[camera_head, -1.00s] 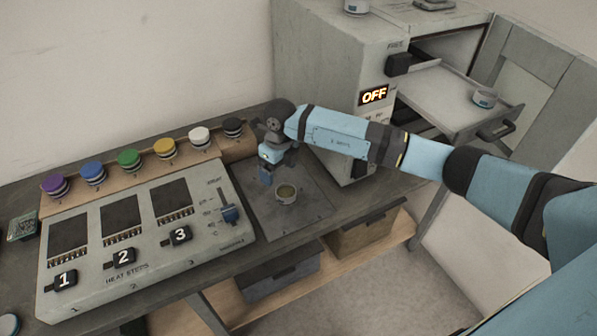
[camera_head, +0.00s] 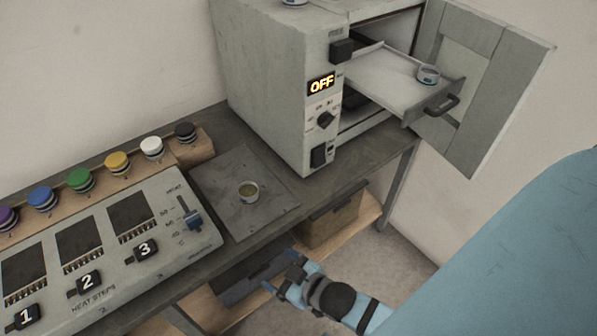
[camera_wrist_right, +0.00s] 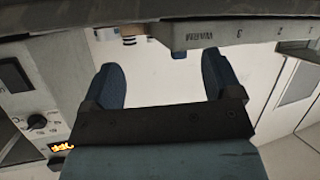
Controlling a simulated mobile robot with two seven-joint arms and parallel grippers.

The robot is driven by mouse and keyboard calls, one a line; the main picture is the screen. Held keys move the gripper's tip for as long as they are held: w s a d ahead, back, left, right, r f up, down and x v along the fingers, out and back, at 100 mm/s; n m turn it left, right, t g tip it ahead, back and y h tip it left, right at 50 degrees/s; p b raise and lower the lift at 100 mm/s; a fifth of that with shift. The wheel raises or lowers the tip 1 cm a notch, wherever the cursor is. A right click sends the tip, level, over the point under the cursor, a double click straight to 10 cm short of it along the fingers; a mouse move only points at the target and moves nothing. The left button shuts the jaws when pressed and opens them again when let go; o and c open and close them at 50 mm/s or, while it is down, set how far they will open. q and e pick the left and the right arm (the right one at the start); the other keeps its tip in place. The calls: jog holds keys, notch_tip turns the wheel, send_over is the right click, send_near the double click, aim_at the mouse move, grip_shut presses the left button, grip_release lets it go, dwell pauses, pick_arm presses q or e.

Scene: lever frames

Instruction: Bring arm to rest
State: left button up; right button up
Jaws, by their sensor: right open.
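My right gripper (camera_head: 277,287) is in front of the bench and below its top, over the lower shelf area, in the head view. In the right wrist view its two blue fingers (camera_wrist_right: 165,80) are spread apart with nothing between them. The blue upper part of my right arm fills the lower right of the head view. My left gripper is not in view.
The heat-steps panel (camera_head: 178,262) has a slider and several numbered switches. Several coloured knobs stand behind it. An oven (camera_head: 268,95) reads OFF, its door (camera_head: 490,85) open and its tray (camera_head: 380,80) pulled out with a tin (camera_head: 428,74) on it. Drawers (camera_head: 333,218) sit under the bench.

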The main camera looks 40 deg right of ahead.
jog(key=s+d+f+m+g, duration=0.1)
jog(key=s+f+g, duration=0.1)
jog(key=s+f, duration=0.1)
jog(key=shift+s+d+f+m+h, duration=0.25)
jog(key=shift+s+f+m+h, duration=0.15)
jog(key=shift+s, duration=0.4)
jog(key=shift+r, duration=0.1)
notch_tip(320, 180, up, 8)
jog(key=p, duration=0.8)
jog(key=shift+d, duration=0.15)
